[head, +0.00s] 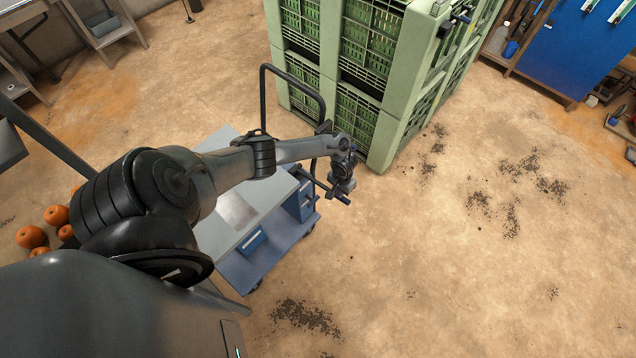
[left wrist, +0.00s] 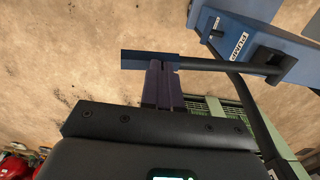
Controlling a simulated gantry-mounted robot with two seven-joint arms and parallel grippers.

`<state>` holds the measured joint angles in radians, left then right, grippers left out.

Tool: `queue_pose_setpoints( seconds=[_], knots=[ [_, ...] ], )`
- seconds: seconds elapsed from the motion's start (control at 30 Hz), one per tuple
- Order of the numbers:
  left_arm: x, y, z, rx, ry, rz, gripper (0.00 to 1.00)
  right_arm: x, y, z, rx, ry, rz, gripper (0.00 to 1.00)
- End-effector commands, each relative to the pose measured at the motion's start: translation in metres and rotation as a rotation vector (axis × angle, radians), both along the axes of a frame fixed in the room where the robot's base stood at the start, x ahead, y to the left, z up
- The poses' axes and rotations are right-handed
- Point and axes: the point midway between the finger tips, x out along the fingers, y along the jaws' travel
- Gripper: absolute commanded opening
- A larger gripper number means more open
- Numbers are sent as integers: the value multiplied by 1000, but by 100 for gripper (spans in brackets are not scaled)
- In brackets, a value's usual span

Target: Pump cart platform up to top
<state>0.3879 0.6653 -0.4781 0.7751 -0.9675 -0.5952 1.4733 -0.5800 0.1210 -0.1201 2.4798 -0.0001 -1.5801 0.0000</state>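The cart (head: 258,262) is blue with a flat grey platform (head: 235,212) and a black push handle (head: 293,75). A lever with a dark bar and a blue grip (head: 343,199) sticks out at its handle end. In the left wrist view, the lever's blue grip (left wrist: 132,60) lies across my fingertips, beside a blue housing (left wrist: 228,38) marked PUMP. My left gripper (head: 343,182) is over the lever. Its two dark fingers (left wrist: 163,72) are close together, with their tips at the grip. I cannot tell if they press on it. My right gripper is out of view.
Stacked green crates (head: 365,80) stand just behind the cart's handle. A blue cabinet (head: 575,50) is at the far right. Orange round fruits or pumpkins (head: 45,226) lie at the left. The brown floor to the right is open, with dark debris patches.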

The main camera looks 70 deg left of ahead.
Motion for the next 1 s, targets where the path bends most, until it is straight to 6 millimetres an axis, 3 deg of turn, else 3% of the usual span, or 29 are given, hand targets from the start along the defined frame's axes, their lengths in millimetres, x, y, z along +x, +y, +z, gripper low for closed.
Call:
queue_pose_setpoints(
  seconds=[0.03,0.47,0.5,0.77,1.0],
  knots=[
    [-1,0,-14,1,2,2,0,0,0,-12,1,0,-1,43],
    [-2,1,-75,3,4,2,0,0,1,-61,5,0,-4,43],
    [-1,2,-65,3,3,2,0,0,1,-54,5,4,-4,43],
    [-2,1,-46,3,4,2,0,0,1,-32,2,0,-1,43],
    [-1,0,-5,-1,3,1,0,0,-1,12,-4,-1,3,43]
  ],
)
